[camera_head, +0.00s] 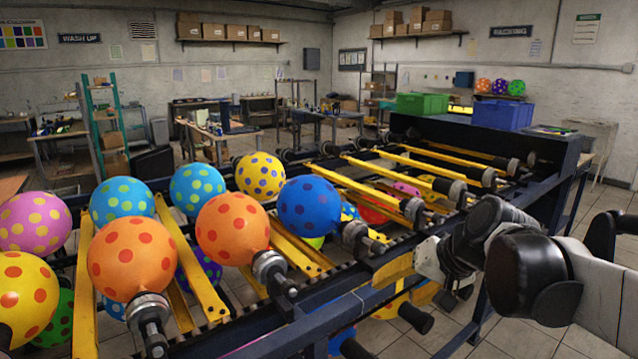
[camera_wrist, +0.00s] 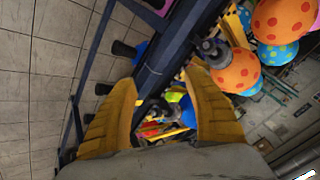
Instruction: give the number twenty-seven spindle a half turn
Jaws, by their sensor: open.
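Spindles with metal collars and dark ends line the near rail of the rack in the head view. One spindle (camera_head: 270,266) carries an orange balloon (camera_head: 232,228), another (camera_head: 355,237) a blue balloon (camera_head: 310,206), and a third (camera_head: 150,318) a further orange balloon. No spindle numbers are readable, so I cannot tell which is number twenty-seven. In the wrist view a spindle (camera_wrist: 213,53) with an orange balloon (camera_wrist: 236,72) lies beyond the right finger. My gripper (camera_wrist: 163,88) is open and empty, its yellow fingers spread on either side of the rail, apart from that spindle.
The dark rail (camera_wrist: 165,60) crosses the wrist view. Black knobs (camera_head: 416,319) stick out low on the rack's near side. Several spotted balloons crowd the left. Green (camera_head: 422,104) and blue (camera_head: 502,114) crates stand at the rack's far end. Tiled floor (camera_head: 480,335) shows in front.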

